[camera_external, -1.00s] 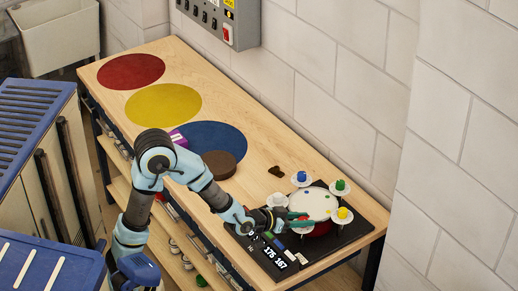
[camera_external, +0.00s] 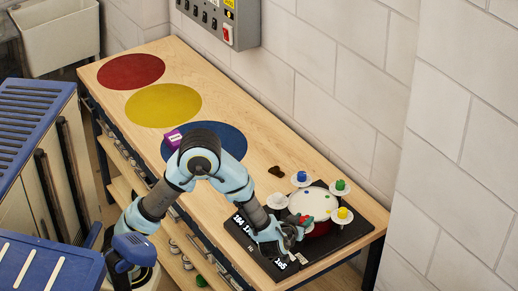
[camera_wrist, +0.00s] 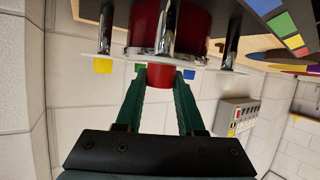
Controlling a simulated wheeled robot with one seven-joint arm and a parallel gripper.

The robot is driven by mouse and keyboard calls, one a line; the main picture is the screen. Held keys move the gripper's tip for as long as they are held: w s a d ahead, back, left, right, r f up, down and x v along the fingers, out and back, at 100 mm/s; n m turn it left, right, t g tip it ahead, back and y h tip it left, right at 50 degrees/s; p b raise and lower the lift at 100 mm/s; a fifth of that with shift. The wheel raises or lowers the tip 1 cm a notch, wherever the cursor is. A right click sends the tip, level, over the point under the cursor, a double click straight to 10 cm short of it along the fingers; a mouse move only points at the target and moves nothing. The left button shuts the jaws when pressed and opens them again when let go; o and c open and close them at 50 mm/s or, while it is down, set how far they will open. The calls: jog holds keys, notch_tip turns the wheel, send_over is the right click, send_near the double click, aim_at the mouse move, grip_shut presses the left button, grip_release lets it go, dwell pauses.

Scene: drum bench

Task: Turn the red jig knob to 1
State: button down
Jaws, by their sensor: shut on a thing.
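The drum jig stands on a black base plate at the near right end of the bench, with a white-topped red drum (camera_external: 318,204) in its middle. White discs around it carry a blue knob (camera_external: 301,176), a green knob (camera_external: 340,184) and a yellow knob (camera_external: 342,213). My gripper (camera_external: 298,222) is at the drum's near left side. In the wrist view, its green fingers are shut on the red knob (camera_wrist: 160,78), one on each side, below the white disc (camera_wrist: 130,62). The knob's number marks cannot be read. The fingers largely hide the knob in the external view.
White digits show on the black base plate (camera_external: 336,240), partly hidden by my arm. A small dark piece (camera_external: 276,171) lies behind the jig. The yellow circle (camera_external: 163,104) and red circle (camera_external: 131,70) are clear.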

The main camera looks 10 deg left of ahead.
jog(key=shift+n, duration=0.3)
jog(key=shift+r, duration=0.1)
jog(key=c, duration=0.5)
grip_release()
jog(key=b+v, duration=0.1)
jog(key=v, duration=0.9)
jog(key=shift+s, duration=0.4)
